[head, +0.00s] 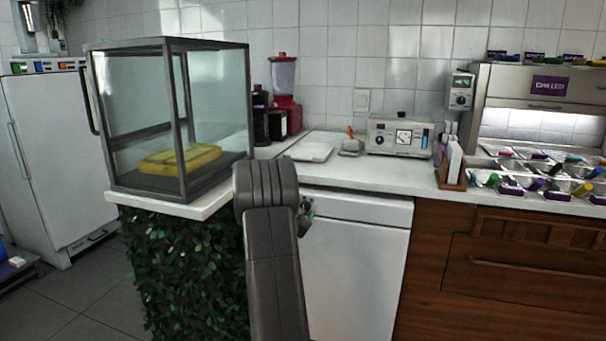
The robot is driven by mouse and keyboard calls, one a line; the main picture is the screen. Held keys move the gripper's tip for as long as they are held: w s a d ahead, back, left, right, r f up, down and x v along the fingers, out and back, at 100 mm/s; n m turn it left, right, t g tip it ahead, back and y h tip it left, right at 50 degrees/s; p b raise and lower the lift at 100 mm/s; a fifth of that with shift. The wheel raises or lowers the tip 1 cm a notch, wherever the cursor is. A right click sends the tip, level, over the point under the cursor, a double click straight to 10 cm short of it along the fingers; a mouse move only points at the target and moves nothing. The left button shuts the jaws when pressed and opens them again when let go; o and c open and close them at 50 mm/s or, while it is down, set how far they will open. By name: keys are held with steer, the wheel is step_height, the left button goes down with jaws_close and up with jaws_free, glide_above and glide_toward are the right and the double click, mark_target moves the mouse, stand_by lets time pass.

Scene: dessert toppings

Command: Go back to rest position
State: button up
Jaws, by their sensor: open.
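My arm rises in the lower middle of the head view, in front of the counter. My gripper (307,214) shows only in part, just right of the arm's upper joint and before the white cabinet front. The arm hides much of it. It is open, and I see nothing held in it.
The white counter (345,178) runs behind my arm. A glass case (215,110) with a yellow block (180,159) stands at its left end. A red blender (285,95) and a grey appliance (398,136) stand at the back. Topping trays (545,178) fill the right. Floor shows lower left.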

steer(key=f+p+v, duration=0.1)
steer(key=p+v, duration=0.1)
steer(key=v, duration=1.1)
steer(key=w+d+n, duration=0.1)
steer(key=w, duration=0.3)
steer(key=w+d, duration=0.2)
steer(key=w, duration=0.2)
steer(key=w+d+n, duration=0.1)
steer(key=w, duration=0.3)
steer(key=shift+w+d+r+n, duration=0.1)
steer(key=shift+d+r+n, duration=0.2)
steer(key=n+p, duration=0.2)
steer(key=n, duration=0.4)
steer(key=shift+f+h, duration=0.1)
steer(key=shift+h, duration=0.2)
steer(key=v, duration=1.3)
steer(key=shift+s+f+p, duration=0.2)
steer(key=shift+f+p, duration=0.15)
steer(key=shift+p, duration=0.1)
steer(key=shift+d, duration=0.1)
steer(key=shift+r, duration=0.15)
